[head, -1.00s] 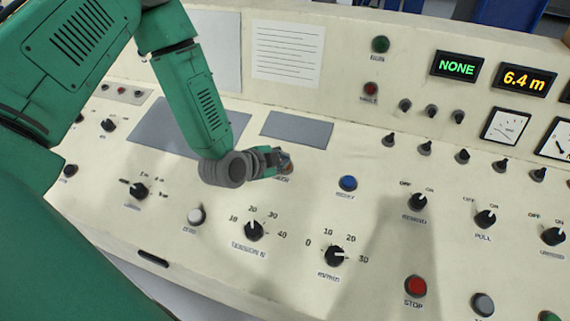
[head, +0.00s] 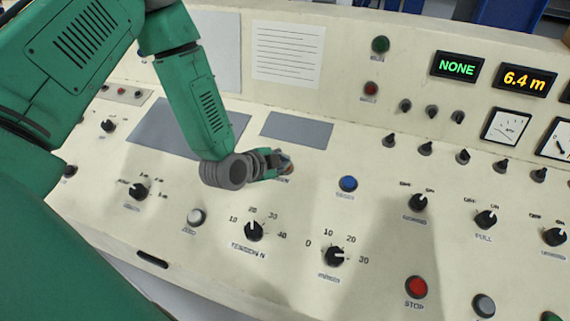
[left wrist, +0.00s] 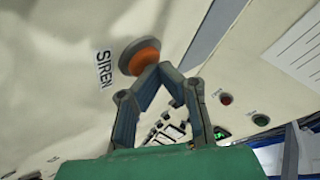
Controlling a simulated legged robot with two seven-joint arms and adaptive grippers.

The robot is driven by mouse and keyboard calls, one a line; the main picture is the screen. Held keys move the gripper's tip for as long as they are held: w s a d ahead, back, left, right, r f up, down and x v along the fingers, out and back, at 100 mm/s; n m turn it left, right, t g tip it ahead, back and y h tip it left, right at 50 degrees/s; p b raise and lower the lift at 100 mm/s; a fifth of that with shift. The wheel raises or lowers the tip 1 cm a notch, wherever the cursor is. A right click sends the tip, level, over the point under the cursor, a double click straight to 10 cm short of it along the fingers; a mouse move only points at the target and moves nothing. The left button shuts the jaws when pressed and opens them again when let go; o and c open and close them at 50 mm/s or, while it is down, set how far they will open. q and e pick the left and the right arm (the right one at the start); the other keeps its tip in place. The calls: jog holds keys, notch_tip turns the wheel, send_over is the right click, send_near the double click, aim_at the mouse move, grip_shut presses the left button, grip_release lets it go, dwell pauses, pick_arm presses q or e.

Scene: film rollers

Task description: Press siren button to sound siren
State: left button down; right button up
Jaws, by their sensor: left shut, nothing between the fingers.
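The siren button is an orange round button (left wrist: 139,57) in a dark ring, with a "SIREN" label beside it in the left wrist view. In the head view the button (head: 289,169) is partly hidden behind my left gripper (head: 282,161). The left gripper is shut and empty, and in the left wrist view its joined fingertips (left wrist: 164,69) are at the button's edge. I cannot tell whether they touch it or whether it is pressed in. My right gripper is not in view.
A blue button (head: 348,184) sits to the right of the siren button. A tension knob (head: 254,231), a white button (head: 196,216) and a red stop button (head: 416,287) are lower on the cream panel. A grey plate (head: 297,130) lies behind the gripper.

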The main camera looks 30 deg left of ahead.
pick_arm(q)
jog(key=shift+s+r+p, duration=0.2)
jog(key=shift+r+p, duration=0.45)
jog(key=shift+r, duration=0.2)
jog(key=r+p, duration=0.2)
jog(key=s+r+p, duration=0.1)
jog(key=r+p, duration=0.1)
jog(key=shift+d+r, duration=0.15)
jog(key=shift+r, duration=0.25)
jog(key=shift+s, duration=0.1)
dwell(0.4)
